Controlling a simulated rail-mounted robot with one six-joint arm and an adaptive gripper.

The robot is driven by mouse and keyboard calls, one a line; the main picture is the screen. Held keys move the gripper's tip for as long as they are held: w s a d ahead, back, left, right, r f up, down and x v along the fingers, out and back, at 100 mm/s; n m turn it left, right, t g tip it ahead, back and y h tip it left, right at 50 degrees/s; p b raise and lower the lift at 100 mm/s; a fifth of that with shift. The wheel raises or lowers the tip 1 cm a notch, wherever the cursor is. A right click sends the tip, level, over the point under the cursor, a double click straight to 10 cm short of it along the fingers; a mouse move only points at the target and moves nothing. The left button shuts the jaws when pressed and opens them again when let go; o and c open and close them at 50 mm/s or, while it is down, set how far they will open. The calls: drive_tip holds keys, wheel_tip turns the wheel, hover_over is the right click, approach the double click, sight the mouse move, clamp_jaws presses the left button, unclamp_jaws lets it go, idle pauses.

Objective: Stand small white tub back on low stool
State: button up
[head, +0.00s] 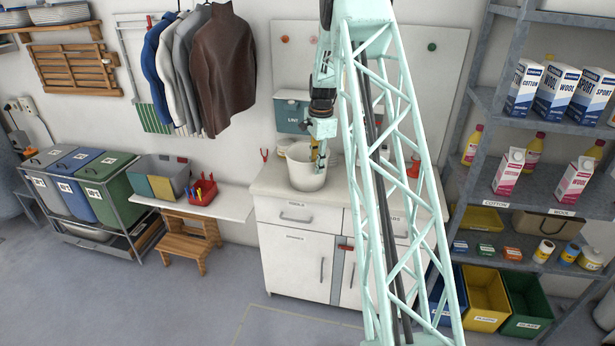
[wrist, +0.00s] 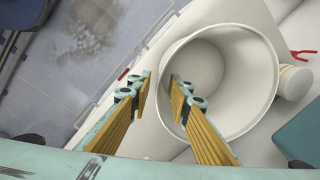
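A white tub (head: 303,176) stands upright on the white cabinet's top, left of centre in the head view. In the wrist view the open-topped tub (wrist: 250,60) fills the right half and looks empty inside. My gripper (head: 320,163) is at the tub's right side in the head view. In the wrist view my gripper (wrist: 160,79) is open, one finger outside the tub's rim and the other over its inside. I cannot tell whether either finger touches the wall. A low wooden stool (head: 188,240) stands on the floor left of the cabinet; its top is partly hidden under a white shelf.
The white cabinet (head: 290,241) also carries a smaller white container (head: 284,147) behind the tub. The white shelf (head: 228,203) holds a red caddy (head: 202,191) and a divided bin. Shelving with cartons stands right. Floor before the stool is clear.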

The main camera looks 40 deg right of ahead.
sight(315, 185)
drive_tip(key=shift+w+f, duration=0.1)
drive_tip(key=shift+f, duration=0.9)
drive_tip(key=shift+w+d+f, duration=0.1)
drive_tip(key=shift+w+f, duration=0.1)
drive_tip(key=shift+f, duration=1.1)
drive_tip(key=shift+w+f, duration=0.15)
drive_tip(key=shift+f, duration=1.15)
drive_tip(key=shift+c, duration=0.7)
clamp_jaws()
